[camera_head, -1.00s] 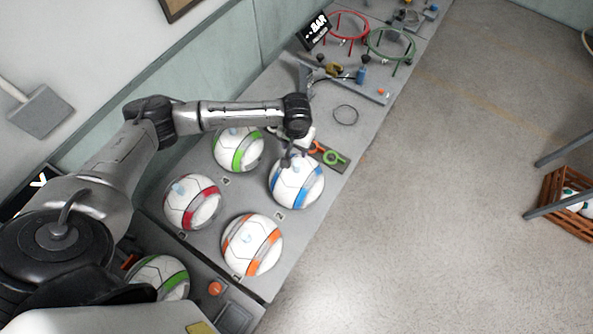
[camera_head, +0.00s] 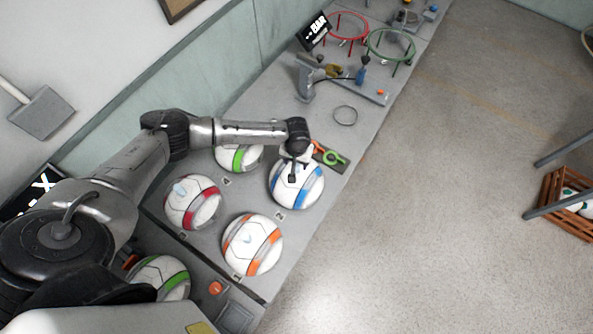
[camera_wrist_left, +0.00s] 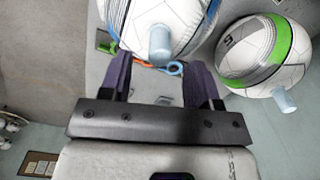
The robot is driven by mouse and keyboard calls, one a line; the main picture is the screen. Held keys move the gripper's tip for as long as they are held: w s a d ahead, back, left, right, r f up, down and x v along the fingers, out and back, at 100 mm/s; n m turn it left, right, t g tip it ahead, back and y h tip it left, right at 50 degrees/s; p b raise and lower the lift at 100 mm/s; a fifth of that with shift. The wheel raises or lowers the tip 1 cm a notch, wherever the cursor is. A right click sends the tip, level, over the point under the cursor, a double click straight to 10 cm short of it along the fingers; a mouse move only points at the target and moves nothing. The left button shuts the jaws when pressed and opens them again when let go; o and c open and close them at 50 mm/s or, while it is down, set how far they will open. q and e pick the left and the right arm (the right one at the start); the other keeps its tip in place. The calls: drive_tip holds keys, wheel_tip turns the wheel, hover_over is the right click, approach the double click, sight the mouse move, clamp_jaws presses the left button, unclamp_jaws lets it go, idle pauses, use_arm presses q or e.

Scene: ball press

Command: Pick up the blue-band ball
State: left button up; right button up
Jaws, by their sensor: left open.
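The blue-band ball (camera_head: 309,196) is white with blue panels and rests on the grey bench, at its right side in the head view. In the left wrist view the ball (camera_wrist_left: 185,14) is cut off by the top edge, and a pale blue peg (camera_wrist_left: 160,42) sticks out of it. My left gripper (camera_head: 293,177) is over the ball in the head view and hides part of it. In the left wrist view its two dark fingers (camera_wrist_left: 160,72) are apart, with the peg lying between their lines near the tips. Contact cannot be told. My right gripper is out of view.
Beside it stand a green-band ball (camera_head: 238,159), a red-band ball (camera_head: 192,202) and an orange-band ball (camera_head: 252,245). Farther back are a grey stand (camera_head: 306,80) and a red hoop (camera_head: 348,25).

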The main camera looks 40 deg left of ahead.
sight(297, 165)
use_arm(q)
drive_tip(key=shift+w+f, duration=0.15)
drive_tip(key=shift+f, duration=2.25)
drive_tip(key=shift+a, duration=0.1)
drive_tip(key=shift+c, duration=0.4)
clamp_jaws()
drive_tip(key=shift+r, duration=0.1)
